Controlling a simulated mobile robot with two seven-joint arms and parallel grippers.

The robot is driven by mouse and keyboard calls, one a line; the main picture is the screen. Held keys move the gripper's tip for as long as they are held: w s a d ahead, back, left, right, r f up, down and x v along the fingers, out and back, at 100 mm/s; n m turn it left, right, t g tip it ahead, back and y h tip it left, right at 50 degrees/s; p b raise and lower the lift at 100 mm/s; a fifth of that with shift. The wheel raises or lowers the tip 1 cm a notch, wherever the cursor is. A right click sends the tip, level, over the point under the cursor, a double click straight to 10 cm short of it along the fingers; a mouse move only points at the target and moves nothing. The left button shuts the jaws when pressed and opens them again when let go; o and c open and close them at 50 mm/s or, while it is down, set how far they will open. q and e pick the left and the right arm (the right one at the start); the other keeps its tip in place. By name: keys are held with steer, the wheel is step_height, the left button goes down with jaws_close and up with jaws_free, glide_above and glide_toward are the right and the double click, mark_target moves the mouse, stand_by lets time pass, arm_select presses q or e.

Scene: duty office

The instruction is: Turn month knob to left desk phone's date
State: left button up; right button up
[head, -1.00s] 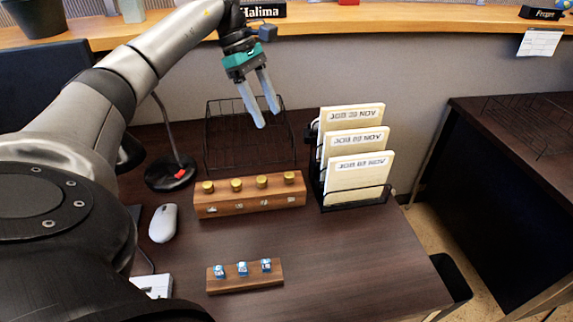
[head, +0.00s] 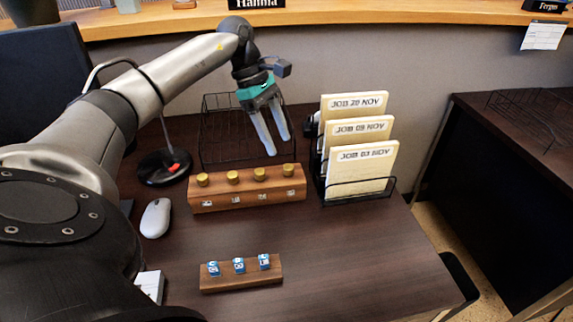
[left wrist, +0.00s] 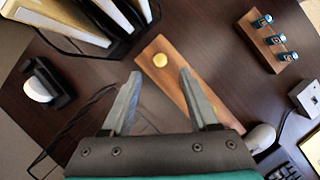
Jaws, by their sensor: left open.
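A wooden block (head: 245,199) with several brass knobs on top stands mid-desk, small labels on its front face. My left gripper (head: 279,146) is open and empty, pointing down above and behind the block's right end, apart from the knobs. A smaller wooden block (head: 243,281) with three blue-and-white dials (head: 239,265) lies nearer the front. I cannot clearly identify a desk phone or read its date. My right gripper is out of view.
A black rack (head: 361,199) holds cards labelled JOB with November dates, right of the knob block. A wire tray (head: 222,102) stands behind. A white mouse (head: 156,218) and a partly hidden white device (head: 150,284) are at left. The desk's front right is clear.

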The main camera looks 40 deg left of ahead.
mark_target(289, 167)
arm_select(q)
steer(key=b+x, duration=0.1)
steer(key=x, duration=0.4)
steer(key=shift+b+x, duration=0.35)
steer(key=shift+x, duration=0.55)
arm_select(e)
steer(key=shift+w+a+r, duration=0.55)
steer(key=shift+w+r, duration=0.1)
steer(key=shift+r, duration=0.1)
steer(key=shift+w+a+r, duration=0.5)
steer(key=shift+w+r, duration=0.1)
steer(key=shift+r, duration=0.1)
arm_select(q)
jaws_close()
